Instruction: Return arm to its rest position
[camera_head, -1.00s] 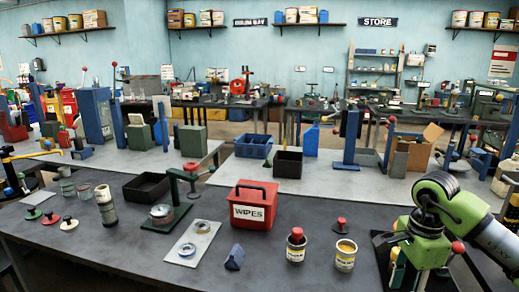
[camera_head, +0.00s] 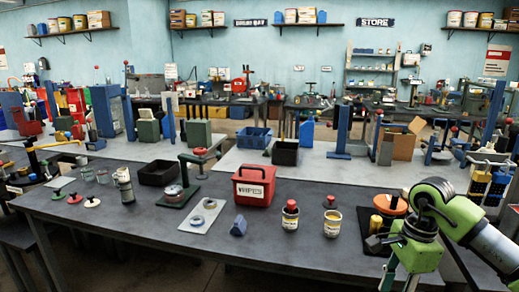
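My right arm, green with a grey link (camera_head: 490,245), comes in from the right edge. It bends at a grey-and-green joint (camera_head: 435,192), and a green joint (camera_head: 415,255) hangs below it, in front of the bench's right end. I cannot make out the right gripper's fingers; the arm's lower end runs toward the bottom edge. My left arm and gripper are not in view.
The dark bench (camera_head: 290,225) holds a red wipes box (camera_head: 254,186), two small cans (camera_head: 290,216) (camera_head: 332,223), a blue block (camera_head: 238,226) and a green stand (camera_head: 180,195). An orange disc (camera_head: 390,205) lies near my arm. Floor shows in front.

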